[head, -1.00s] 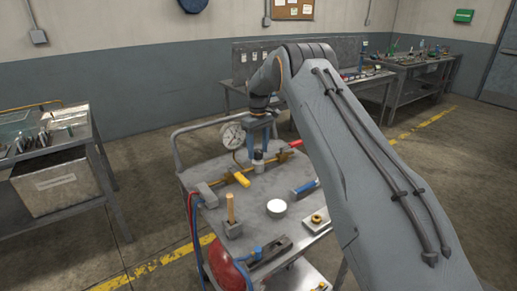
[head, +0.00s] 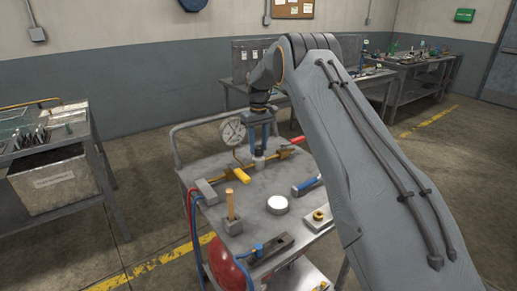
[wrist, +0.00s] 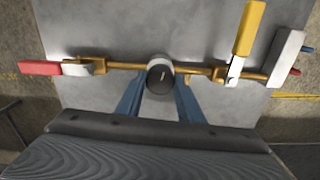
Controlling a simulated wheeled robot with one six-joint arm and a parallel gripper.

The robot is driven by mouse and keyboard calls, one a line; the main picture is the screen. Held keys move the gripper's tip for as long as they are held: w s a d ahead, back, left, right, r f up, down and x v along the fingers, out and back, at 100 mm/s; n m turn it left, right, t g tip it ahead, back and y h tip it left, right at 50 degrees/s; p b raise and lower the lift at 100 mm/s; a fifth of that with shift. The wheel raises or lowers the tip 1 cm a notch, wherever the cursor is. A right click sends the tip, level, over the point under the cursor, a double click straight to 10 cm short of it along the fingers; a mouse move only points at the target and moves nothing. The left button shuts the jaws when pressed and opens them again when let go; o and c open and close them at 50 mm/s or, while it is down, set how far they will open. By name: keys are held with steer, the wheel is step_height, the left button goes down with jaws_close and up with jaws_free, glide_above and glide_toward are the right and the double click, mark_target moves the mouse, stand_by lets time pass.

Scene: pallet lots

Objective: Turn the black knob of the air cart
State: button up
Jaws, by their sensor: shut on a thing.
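The air cart (head: 225,215) stands in front of me with a brass pipe (head: 281,153) across its top. The black knob (wrist: 160,78) sits upright on a pale round body at the middle of the pipe and carries a small white mark. My gripper (head: 260,152) points down at it from above. In the wrist view, its two blue fingers (wrist: 159,92) stand on either side of the knob, shut on it. In the head view the knob is mostly hidden between the fingers.
A gauge (head: 232,132) stands behind the pipe. A yellow lever (head: 242,175) and a red lever (wrist: 40,68) sit along the pipe. A white round lid (head: 277,205), a wood-handled tool (head: 231,206) and a blue-handled tool (head: 306,186) lie nearer me.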

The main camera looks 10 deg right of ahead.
mark_target(258, 147)
steer(key=m+b, duration=0.2)
steer(key=m, duration=0.2)
steer(key=shift+m+b, duration=0.3)
steer(key=shift+b, duration=0.1)
steer(key=m+b, duration=0.1)
steer(key=m, duration=0.3)
steer(key=shift+m+b, duration=0.3)
steer(key=o, duration=1.1)
steer(key=shift+c, duration=0.2)
steer(key=shift+r, duration=0.1)
step_height(258, 147, up, 8)
steer(key=shift+f+b, duration=0.1)
steer(key=shift+b, duration=0.75)
